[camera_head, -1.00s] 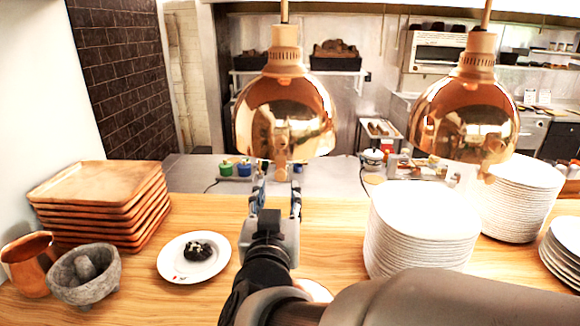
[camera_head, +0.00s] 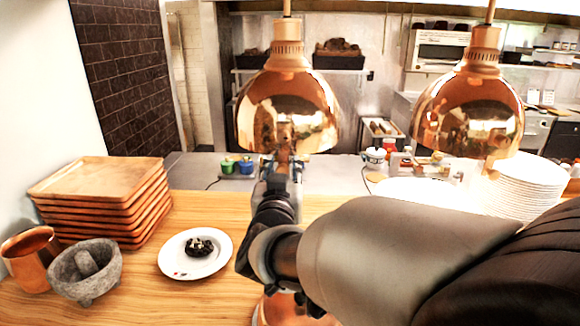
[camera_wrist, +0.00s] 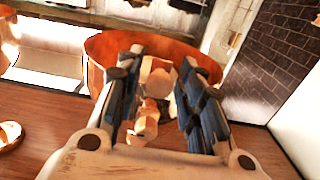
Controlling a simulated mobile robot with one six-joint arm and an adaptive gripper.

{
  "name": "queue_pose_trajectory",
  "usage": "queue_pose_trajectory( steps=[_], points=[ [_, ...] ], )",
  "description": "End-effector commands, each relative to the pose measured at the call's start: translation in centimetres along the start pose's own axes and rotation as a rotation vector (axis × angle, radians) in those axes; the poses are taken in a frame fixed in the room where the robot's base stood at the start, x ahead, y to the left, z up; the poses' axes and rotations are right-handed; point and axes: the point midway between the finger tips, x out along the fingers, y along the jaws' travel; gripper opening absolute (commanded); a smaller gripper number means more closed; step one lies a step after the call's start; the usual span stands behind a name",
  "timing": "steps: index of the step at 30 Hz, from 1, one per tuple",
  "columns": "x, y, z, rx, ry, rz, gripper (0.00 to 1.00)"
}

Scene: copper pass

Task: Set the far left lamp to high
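The far left lamp (camera_head: 288,112) is a shiny copper dome hanging over the wooden counter. It also fills the upper middle of the wrist view (camera_wrist: 110,48). A pale copper knob (camera_wrist: 157,82) shows at the lamp in the wrist view, between the fingers. My gripper (camera_head: 284,158) is at the lamp's lower front rim and hides the knob in the head view. In the wrist view my gripper (camera_wrist: 162,66) is open, with a finger on each side of the knob. I cannot tell whether either finger touches it.
A second copper lamp (camera_head: 468,115) with its own knob hangs to the right. Stacked wooden trays (camera_head: 98,196), a copper jug (camera_head: 30,262), a stone mortar (camera_head: 85,275) and a plate with dark food (camera_head: 196,268) stand at left. White plate stacks (camera_head: 527,190) stand at right.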

Motion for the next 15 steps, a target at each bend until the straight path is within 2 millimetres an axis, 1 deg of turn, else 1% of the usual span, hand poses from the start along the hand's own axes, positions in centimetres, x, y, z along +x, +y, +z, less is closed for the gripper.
queue_pose_trajectory(
  steps=[1,12,14,15],
  points=[
    [-0.01,0.0,0.0,0.0,0.0,0.0,0.29],
    [-0.03,-0.01,0.0,0.0,0.0,0.0,0.04],
    [-0.03,-0.01,0.0,0.0,0.0,0.0,0.0],
    [-0.03,-0.01,0.0,0.0,0.0,0.0,0.0]
  ],
)
